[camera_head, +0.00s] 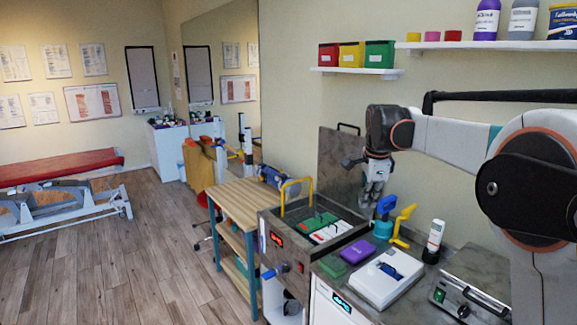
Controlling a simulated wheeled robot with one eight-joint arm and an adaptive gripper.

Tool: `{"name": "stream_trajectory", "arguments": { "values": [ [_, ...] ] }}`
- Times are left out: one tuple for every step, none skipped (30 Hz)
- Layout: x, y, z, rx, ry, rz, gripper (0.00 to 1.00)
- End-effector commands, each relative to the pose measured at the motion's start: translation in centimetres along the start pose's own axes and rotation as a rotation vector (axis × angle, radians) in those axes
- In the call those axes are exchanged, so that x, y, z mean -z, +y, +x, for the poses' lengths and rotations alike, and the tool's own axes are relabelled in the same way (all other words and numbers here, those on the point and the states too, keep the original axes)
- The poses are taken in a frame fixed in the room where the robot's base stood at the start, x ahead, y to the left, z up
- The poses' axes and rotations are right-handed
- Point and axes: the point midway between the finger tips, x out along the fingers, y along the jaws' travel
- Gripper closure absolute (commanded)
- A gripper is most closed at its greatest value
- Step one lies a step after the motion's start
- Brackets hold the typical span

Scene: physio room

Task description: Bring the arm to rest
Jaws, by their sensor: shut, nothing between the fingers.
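My arm reaches in from the right side of the head view, its white and dark links stretched to the left above the worktop. My gripper (374,190) hangs down from the dark wrist, in front of the wall and above the back of the counter. Its fingers look closed and hold nothing. It is close above the blue-topped item (385,206) in this view; I cannot tell whether they touch.
Below lie a metal basin unit (270,245) with a yellow handle, a yellow clamp-like item (404,224), a white bottle (434,238), a purple block (357,251) and a white box (372,284). Shelves (357,71) hang behind. Floor (130,260) at left is clear.

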Motion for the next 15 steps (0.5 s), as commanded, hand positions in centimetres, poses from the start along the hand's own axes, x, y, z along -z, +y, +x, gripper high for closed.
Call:
{"name": "stream_trajectory", "arguments": {
  "values": [
    [-0.2,1.6,-0.9,0.013,0.000,-0.054,1.00],
    [-0.3,2.3,-1.3,0.023,0.001,-0.090,1.00],
    [-0.5,3.4,-1.9,0.035,0.003,-0.137,1.00],
    [-0.6,4.2,-2.3,0.043,0.004,-0.172,1.00],
    [-0.7,5.0,-2.7,0.052,0.006,-0.208,1.00],
    [-0.8,6.1,-3.2,0.064,0.009,-0.255,1.00],
    [-0.9,7.0,-3.5,0.072,0.011,-0.290,1.00],
    [-1.0,7.9,-3.8,0.081,0.014,-0.326,1.00],
    [-1.1,9.1,-4.2,0.093,0.018,-0.372,1.00],
    [-1.2,10.0,-4.4,0.101,0.021,-0.407,1.00],
    [-1.3,10.9,-4.6,0.110,0.025,-0.443,1.00],
    [-1.4,12.2,-4.9,0.122,0.031,-0.490,1.00],
    [-1.6,13.1,-5.0,0.130,0.035,-0.524,1.00],
    [-1.6,14.1,-5.1,0.138,0.040,-0.559,1.00],
    [-1.8,15.4,-5.3,0.149,0.047,-0.607,1.00]
  ]
}}
